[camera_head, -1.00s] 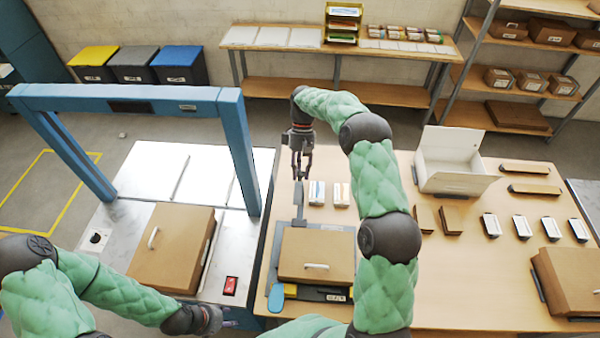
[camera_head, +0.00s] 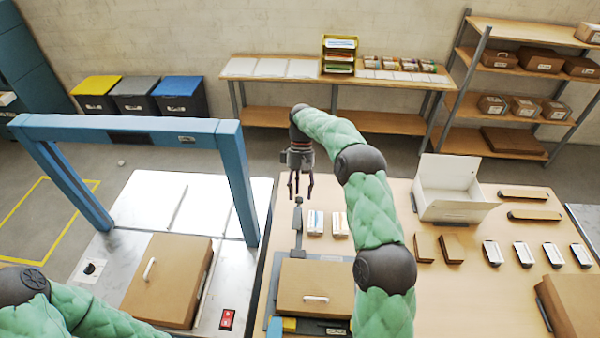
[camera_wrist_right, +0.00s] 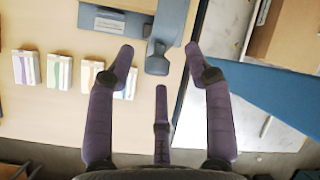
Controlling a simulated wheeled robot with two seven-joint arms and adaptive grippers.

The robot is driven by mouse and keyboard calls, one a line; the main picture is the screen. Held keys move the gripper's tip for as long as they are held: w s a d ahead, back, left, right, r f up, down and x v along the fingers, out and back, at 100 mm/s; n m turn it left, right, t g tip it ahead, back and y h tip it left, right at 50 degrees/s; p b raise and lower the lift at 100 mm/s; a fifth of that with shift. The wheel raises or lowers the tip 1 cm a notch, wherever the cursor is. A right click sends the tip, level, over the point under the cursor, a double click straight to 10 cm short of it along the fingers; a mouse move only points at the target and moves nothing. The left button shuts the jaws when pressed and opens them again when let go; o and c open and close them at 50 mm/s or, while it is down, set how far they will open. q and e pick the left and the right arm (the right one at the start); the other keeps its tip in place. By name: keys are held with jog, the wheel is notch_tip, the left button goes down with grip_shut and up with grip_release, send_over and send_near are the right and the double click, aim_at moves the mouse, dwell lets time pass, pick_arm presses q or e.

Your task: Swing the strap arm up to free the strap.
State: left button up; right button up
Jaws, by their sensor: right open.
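The strap arm (camera_head: 298,225) is a narrow grey bar rising from the back left of a grey strapping base (camera_head: 271,290). In the right wrist view, the strap arm's rounded end (camera_wrist_right: 157,62) lies between and beyond my fingers. A brown case (camera_head: 315,283) with a white handle sits on the base. A blue paddle (camera_head: 275,326) is at the base's front left, partly cut off. My right gripper (camera_head: 301,194) is open and empty, with its fingers around or above the strap arm's far end; contact cannot be told. My left gripper is out of view.
A blue gantry frame (camera_head: 125,127) stands left over a pale table with another brown case (camera_head: 166,281). Small packs (camera_head: 315,223) lie just right of the strap arm. An open white box (camera_head: 453,190) and several small items are further right on the wooden table.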

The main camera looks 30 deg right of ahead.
jog(key=v, duration=0.8)
